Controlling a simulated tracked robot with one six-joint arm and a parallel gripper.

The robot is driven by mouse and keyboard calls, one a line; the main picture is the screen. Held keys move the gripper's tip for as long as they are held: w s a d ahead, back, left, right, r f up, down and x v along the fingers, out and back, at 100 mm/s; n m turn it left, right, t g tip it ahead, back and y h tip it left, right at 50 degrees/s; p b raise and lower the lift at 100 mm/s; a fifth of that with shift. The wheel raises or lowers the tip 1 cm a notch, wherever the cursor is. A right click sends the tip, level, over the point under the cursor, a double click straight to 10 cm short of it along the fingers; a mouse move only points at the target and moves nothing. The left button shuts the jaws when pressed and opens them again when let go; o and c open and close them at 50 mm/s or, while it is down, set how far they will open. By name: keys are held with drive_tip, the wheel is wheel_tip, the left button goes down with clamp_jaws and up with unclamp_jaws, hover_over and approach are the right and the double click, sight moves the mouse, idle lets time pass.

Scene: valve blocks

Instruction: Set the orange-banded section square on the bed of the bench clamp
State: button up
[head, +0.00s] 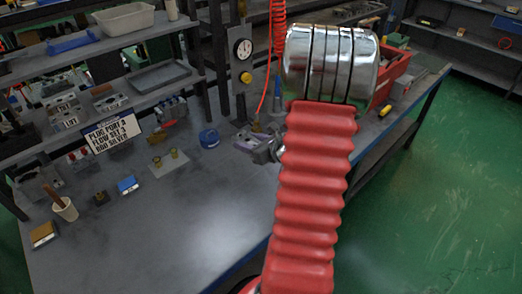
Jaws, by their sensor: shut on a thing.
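My arm's red bellows and chrome joint fill the centre right of the head view. My gripper does not show, and what it holds cannot be seen. A grey metal device that looks like the bench clamp (255,146) stands on the bench, just left of the bellows. Its right part is hidden behind my arm. I cannot make out its bed clearly. I cannot pick out the orange-banded section anywhere in this view.
The grey bench (160,225) has clear room at its front. A sign (113,131), a blue round item (209,138), brass fittings (168,160), a grey block (171,109) and a white cup (64,208) stand left. A red crate (394,74) is behind my arm.

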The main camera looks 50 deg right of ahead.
hover_over(250, 166)
drive_tip(key=shift+w+f, duration=0.15)
drive_tip(key=shift+f, duration=1)
drive_tip(key=shift+w+f, duration=0.1)
drive_tip(key=shift+f, duration=1.05)
drive_tip(key=shift+f, duration=0.15)
drive_tip(key=shift+f, duration=1.95)
drive_tip(key=shift+f, duration=0.1)
drive_tip(key=o, duration=1.4)
drive_tip(key=shift+o, duration=0.2)
drive_tip(key=shift+s, duration=0.15)
drive_tip(key=v, duration=1.2)
